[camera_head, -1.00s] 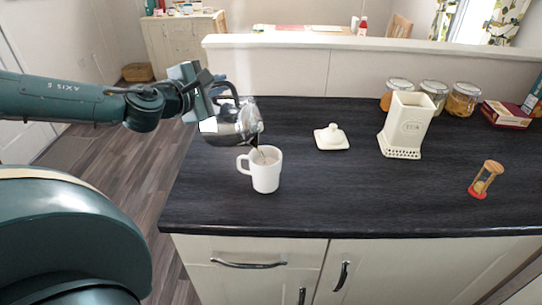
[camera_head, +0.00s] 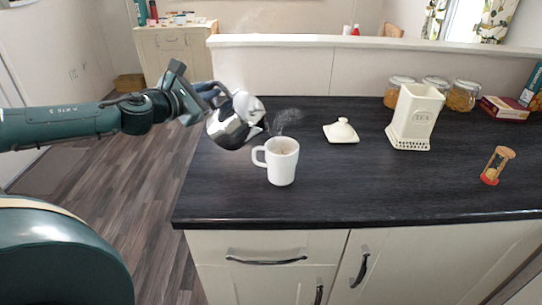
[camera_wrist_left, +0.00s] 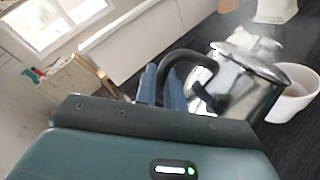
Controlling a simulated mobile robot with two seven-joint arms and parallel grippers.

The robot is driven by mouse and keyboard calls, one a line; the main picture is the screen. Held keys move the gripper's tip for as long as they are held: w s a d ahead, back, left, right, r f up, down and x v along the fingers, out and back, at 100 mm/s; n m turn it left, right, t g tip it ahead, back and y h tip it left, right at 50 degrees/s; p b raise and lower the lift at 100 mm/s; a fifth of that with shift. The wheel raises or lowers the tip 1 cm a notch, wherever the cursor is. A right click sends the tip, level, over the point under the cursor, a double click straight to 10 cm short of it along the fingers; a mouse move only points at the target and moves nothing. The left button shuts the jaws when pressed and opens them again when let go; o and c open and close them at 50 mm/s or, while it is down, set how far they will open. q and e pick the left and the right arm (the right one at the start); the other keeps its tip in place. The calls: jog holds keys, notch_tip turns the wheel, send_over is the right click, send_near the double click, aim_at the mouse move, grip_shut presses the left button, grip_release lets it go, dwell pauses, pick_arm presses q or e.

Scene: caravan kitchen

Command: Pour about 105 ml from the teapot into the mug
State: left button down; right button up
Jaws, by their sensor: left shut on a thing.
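The shiny metal teapot (camera_head: 228,128) is held in the air at the left edge of the counter, tilted to the right with its spout towards the mug. My left gripper (camera_head: 208,97) is shut on its dark handle, which also shows in the left wrist view (camera_wrist_left: 183,62). The white mug (camera_head: 283,165) stands upright on the counter, just right of and below the spout. Some brownish liquid shows inside its rim, and steam rises above it. I see no stream between spout and mug. My right gripper is not in view.
A cream lid (camera_head: 341,131) lies behind and right of the mug. A cream tea canister (camera_head: 415,117), several glass jars (camera_head: 463,96) and an hourglass (camera_head: 496,165) stand farther right. The dark counter (camera_head: 380,185) is clear in front of the canister.

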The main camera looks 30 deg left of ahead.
pick_arm(q)
jog(key=shift+a+f+n, duration=0.15)
jog(key=shift+f+n, duration=0.15)
jog(key=shift+f, duration=0.2)
jog(key=shift+w+a+f+b, duration=0.15)
jog(key=shift+f+b, duration=0.1)
jog(key=shift+b, duration=0.15)
jog(key=shift+a+f, duration=0.1)
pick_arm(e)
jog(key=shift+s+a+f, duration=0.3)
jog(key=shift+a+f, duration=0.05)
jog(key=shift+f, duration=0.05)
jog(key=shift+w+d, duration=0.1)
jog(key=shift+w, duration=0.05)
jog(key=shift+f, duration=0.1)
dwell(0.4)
